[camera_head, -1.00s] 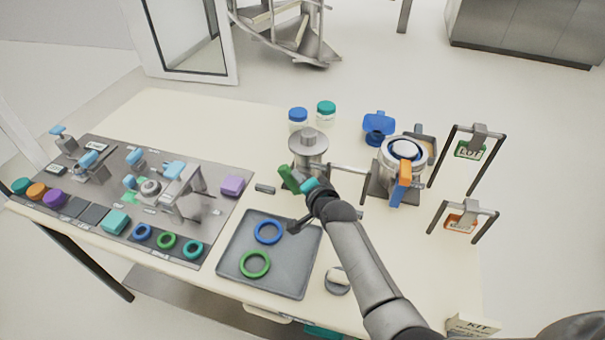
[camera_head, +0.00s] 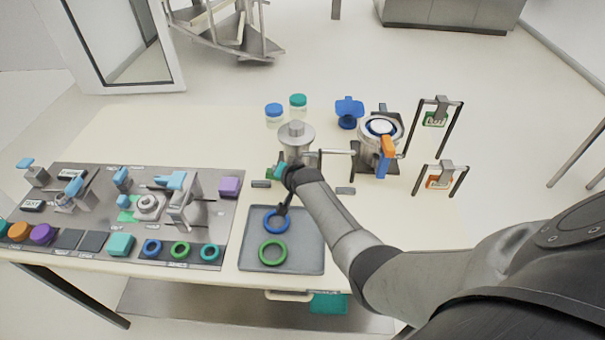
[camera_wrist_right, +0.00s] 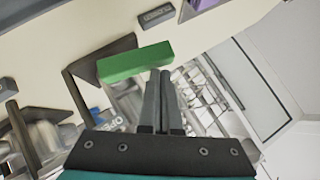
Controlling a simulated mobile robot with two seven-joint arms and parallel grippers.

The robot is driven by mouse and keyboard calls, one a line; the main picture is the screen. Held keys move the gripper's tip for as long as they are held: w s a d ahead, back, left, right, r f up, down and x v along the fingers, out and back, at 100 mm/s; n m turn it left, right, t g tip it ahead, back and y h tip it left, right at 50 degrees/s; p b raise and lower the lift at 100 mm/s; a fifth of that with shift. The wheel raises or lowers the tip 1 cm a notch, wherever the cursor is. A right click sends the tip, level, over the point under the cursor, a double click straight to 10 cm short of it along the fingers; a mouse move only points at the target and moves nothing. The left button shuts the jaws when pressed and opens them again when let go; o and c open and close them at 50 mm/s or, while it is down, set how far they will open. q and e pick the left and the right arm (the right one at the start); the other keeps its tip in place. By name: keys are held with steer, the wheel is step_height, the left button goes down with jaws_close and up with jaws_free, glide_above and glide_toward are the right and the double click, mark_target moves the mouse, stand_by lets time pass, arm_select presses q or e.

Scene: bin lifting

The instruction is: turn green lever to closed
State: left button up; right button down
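The green lever (camera_wrist_right: 135,62) is a green bar in the right wrist view, lying just beyond my right fingertips. In the head view only a small bit of the green lever (camera_head: 271,174) shows beside my right gripper (camera_head: 279,173), below the grey round-topped vessel (camera_head: 297,136). In the wrist view the two fingers of my right gripper (camera_wrist_right: 160,72) are together, with nothing visible between them. The tips are at or against the lever's edge; I cannot tell if they touch. A small dark label plate (camera_wrist_right: 157,15) lies beyond the lever. My left gripper is not in view.
A grey tray (camera_head: 312,262) with a blue and a green ring lies in front of the right gripper. A panel of fixtures (camera_head: 100,180) fills the table's left. A clamp-like machine (camera_head: 372,158) and two hanging-tag stands (camera_head: 415,140) stand to the right.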

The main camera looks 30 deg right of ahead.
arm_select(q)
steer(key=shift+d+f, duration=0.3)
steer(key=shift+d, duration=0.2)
arm_select(e)
steer(key=shift+w+a+f, duration=0.25)
steer(key=shift+a+f, duration=0.05)
steer(key=shift+f, duration=0.15)
steer(key=shift+a+f, duration=0.1)
arm_select(q)
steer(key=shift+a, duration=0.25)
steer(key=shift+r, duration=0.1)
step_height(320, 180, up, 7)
steer(key=p, duration=0.7)
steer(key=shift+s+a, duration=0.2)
arm_select(e)
steer(key=s+a+r, duration=0.4)
steer(key=s+r, duration=0.1)
steer(key=r, duration=0.6)
steer(key=shift+s, duration=0.4)
